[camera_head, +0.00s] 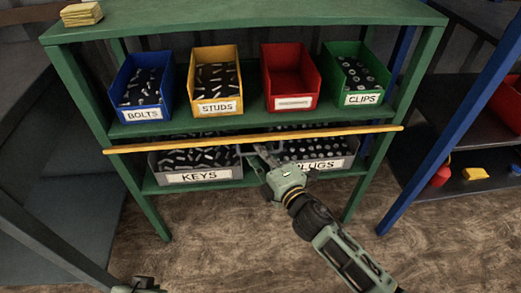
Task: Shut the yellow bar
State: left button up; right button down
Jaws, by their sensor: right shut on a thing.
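The yellow bar (200,143) is long and thin. It runs across the front of the green shelf unit, in front of the gap above the lower bins, from the left post to just past the right post. My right gripper (262,151) reaches up from the lower right and is shut on the bar near its middle; its fingers partly hide the bar's lower side. Part of my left gripper (140,286) shows at the bottom edge, low and left, far from the bar. Its fingers are cut off by the frame.
The green shelf (245,20) holds blue bolts (143,114), yellow studs (216,107), red (293,103) and green clips (362,99) bins. Grey keys (194,177) and plugs (345,163) bins sit below, behind the bar. A blue post (450,125) stands right. Floor in front is clear.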

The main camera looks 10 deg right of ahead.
jog(key=shift+r, duration=0.25)
dwell(0.3)
jog(key=c, duration=2.1)
grip_release()
jog(key=shift+f, duration=0.15)
jog(key=shift+s, duration=0.15)
jog(key=v, duration=1.1)
jog(key=shift+s+d, duration=0.15)
jog(key=shift+s, duration=0.15)
